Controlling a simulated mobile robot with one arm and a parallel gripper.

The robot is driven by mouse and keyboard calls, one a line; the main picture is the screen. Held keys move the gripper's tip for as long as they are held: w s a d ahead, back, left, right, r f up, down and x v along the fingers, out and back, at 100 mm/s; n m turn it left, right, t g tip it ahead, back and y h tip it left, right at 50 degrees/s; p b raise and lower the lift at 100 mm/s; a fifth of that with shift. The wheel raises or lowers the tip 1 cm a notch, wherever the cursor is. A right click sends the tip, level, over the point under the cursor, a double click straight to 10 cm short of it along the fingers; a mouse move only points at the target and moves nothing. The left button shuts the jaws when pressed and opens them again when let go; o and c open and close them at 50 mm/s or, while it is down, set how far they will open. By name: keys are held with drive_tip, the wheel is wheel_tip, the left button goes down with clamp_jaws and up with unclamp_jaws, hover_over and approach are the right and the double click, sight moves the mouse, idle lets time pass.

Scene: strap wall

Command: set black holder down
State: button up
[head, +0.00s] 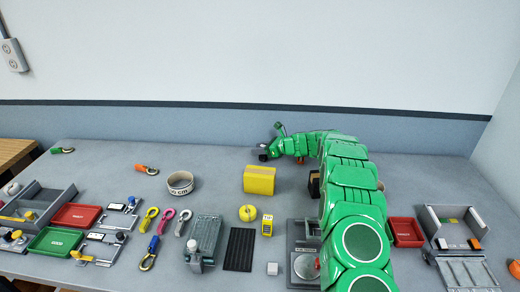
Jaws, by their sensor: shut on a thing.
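My green arm reaches from the lower right toward the back of the grey table. My gripper (269,151) is at the arm's far end, near the table's back edge and behind the yellow box. It is shut on a small dark thing, which I take to be the black holder (262,156). The holder is small in view and partly covered by the gripper. I cannot tell whether it touches the table or hangs just above it.
The yellow box (259,180) stands just in front of the gripper. A tape ring (180,183) and an orange-ended hook (146,169) lie to the left. A black ribbed pad (240,250) and trays crowd the front. The back left table is mostly clear.

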drive_tip(key=shift+f, duration=0.1)
drive_tip(key=o, duration=1.1)
drive_tip(key=shift+d+r, duration=0.15)
drive_tip(key=shift+r, duration=0.1)
drive_tip(key=v, duration=1.1)
drive_tip(key=shift+s+d+r, duration=0.15)
drive_tip(key=shift+d+r, duration=0.05)
drive_tip(key=shift+d, duration=0.1)
